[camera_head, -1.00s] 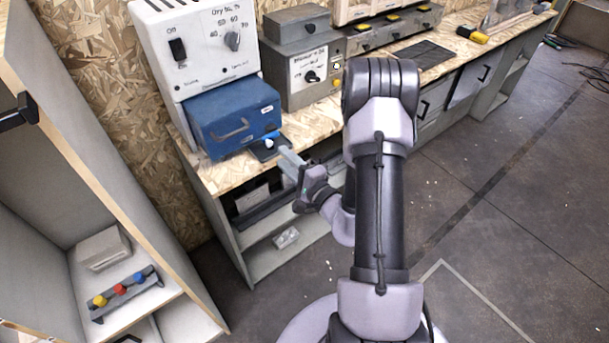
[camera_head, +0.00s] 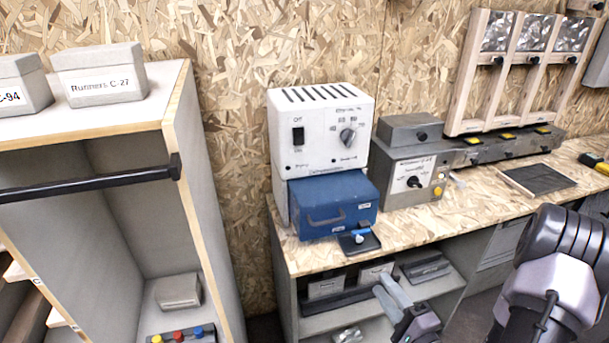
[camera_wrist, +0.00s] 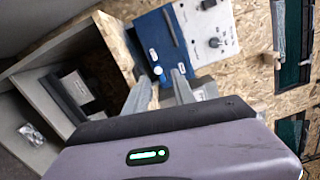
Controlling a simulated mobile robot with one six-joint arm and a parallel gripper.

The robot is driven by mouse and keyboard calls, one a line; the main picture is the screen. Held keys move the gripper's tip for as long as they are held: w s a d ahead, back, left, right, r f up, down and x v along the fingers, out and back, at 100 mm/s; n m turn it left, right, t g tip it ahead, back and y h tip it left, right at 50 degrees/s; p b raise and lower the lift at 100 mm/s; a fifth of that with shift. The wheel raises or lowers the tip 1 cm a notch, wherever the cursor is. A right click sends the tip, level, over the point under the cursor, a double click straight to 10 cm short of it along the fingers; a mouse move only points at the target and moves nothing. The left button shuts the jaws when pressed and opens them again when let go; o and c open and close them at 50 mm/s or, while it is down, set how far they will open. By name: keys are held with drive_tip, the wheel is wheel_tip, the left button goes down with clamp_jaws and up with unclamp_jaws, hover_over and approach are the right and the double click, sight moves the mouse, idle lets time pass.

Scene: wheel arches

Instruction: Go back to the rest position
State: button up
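My gripper (camera_head: 392,296) is in the lower right of the head view, in front of the workbench (camera_head: 440,225) and below its top. In the wrist view, the two fingers of my gripper (camera_wrist: 160,90) stand apart with nothing between them. Beyond them in that view is the blue drawer box (camera_wrist: 163,45) with a handle. My arm (camera_head: 555,265) shows at the right edge of the head view.
A white switch unit (camera_head: 320,135) stands over the blue box (camera_head: 335,205). A grey dial box (camera_head: 413,175) stands to the right. An open cabinet (camera_head: 180,120) is at left.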

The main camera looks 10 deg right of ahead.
drive_tip(key=s+a+r+n+g+y, duration=0.2)
drive_tip(key=a+r+n+g+y, duration=0.35)
drive_tip(key=a, duration=0.55)
drive_tip(key=s+a+r+n+g+y, duration=0.3)
drive_tip(key=a+r+n+g+y, duration=0.3)
drive_tip(key=a, duration=0.5)
drive_tip(key=s+a+f+n+g+h, duration=0.1)
drive_tip(key=s+a+n+g+h, duration=0.35)
drive_tip(key=s, duration=0.55)
drive_tip(key=w+d+r+m+t+h, duration=0.1)
drive_tip(key=d+r+m+t+h, duration=0.1)
drive_tip(key=d+r+h, duration=0.4)
drive_tip(key=shift+w+d+t+h, duration=0.15)
drive_tip(key=shift+d+t+h, duration=0.45)
drive_tip(key=shift+t, duration=0.3)
drive_tip(key=shift+c, duration=0.2)
